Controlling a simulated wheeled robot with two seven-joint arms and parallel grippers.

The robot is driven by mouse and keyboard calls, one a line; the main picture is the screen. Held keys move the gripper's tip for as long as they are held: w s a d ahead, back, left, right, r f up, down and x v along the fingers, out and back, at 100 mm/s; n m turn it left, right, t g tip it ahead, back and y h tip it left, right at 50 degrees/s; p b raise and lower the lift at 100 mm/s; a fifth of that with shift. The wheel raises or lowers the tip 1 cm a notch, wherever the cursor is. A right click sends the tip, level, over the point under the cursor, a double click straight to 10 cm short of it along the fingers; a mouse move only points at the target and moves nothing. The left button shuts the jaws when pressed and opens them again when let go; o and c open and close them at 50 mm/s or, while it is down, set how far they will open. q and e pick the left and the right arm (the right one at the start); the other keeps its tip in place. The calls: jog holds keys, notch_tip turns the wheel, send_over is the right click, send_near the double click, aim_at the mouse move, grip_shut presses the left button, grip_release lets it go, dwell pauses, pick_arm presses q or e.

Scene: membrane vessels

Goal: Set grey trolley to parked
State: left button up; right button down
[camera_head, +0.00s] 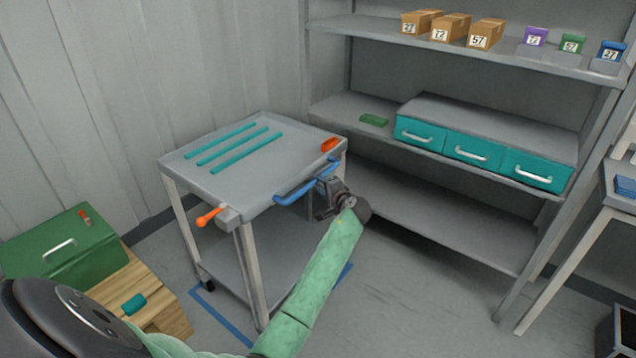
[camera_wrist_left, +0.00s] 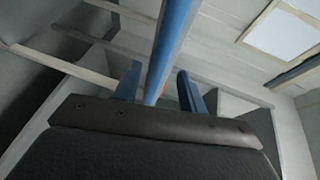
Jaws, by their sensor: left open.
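The grey trolley (camera_head: 262,190) stands against the wall in the head view, with several teal strips on its top. A blue handle bar (camera_head: 300,186) runs along its near right edge. An orange lever (camera_head: 208,217) sticks out at its near left corner, and an orange part (camera_head: 330,145) sits at its far right corner. My left gripper (camera_head: 329,178) is at the right end of the blue handle. In the left wrist view the blue bar (camera_wrist_left: 172,45) passes between the open blue fingers (camera_wrist_left: 156,88). I cannot tell whether they touch it. My right gripper is not in view.
Blue floor tape (camera_head: 222,317) shows around the trolley's feet. A green box (camera_head: 62,247) and wooden crate (camera_head: 150,295) stand at left. The shelf unit (camera_head: 460,210) with teal drawers and small boxes stands at right. Floor in front of the shelf is clear.

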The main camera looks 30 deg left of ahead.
aim_at(317, 182)
pick_arm(q)
jog(key=shift+p+x, duration=0.35)
jog(key=shift+x, duration=2.3)
jog(key=shift+c, duration=0.2)
grip_shut()
